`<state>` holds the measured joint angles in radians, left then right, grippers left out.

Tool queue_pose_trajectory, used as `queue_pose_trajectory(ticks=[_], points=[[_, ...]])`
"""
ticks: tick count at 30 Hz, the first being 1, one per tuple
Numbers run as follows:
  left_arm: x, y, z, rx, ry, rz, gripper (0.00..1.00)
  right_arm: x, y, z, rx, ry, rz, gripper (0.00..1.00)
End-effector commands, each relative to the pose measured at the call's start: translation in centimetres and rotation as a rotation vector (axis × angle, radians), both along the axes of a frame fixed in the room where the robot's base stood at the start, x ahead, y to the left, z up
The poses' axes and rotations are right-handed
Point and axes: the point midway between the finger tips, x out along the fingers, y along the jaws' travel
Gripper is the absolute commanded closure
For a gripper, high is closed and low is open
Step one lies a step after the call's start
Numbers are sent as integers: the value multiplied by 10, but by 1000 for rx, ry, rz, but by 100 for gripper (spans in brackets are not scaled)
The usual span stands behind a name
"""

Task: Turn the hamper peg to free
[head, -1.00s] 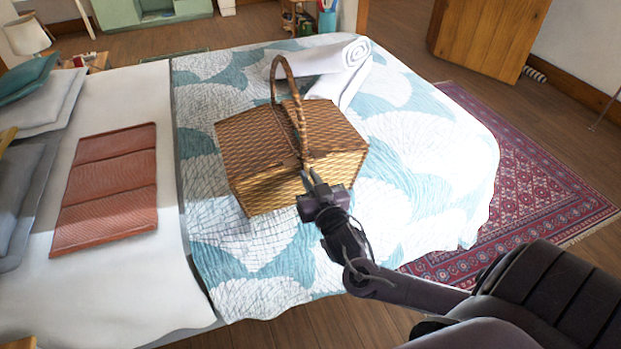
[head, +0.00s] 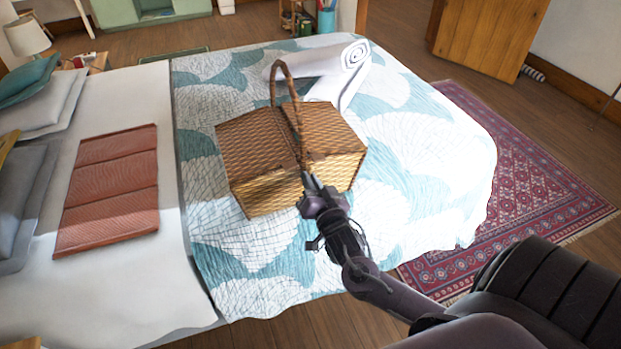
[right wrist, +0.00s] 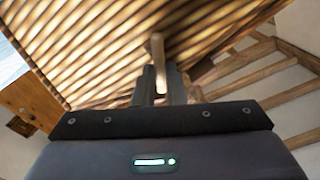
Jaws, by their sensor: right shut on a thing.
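The wicker hamper (head: 265,192) stands on the bed with its lid down and its arched handle (head: 277,85) upright. My right gripper (head: 311,182) is at the hamper's near side, just below the foot of the handle. In the right wrist view my right gripper (right wrist: 160,82) is shut on the small pale wooden peg (right wrist: 158,52), which sticks up between the fingers in front of the woven wall (right wrist: 90,50). The peg is hidden by the gripper in the head view, and its exact turn is hard to tell. My left gripper is not in view.
A folded rust-coloured blanket (head: 108,190) and pillows (head: 50,105) lie to the left. The quilt (head: 420,130) is clear right of the hamper. A red rug (head: 525,180) covers the floor beyond.

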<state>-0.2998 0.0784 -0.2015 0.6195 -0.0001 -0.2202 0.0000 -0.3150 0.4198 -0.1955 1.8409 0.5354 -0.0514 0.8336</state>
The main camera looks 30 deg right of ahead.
Motion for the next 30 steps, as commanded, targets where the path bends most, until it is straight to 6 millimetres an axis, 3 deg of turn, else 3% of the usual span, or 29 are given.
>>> queue_pose_trajectory(ticks=[30], points=[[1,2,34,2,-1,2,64,-1,-4,-4,896,-216,-2,100]])
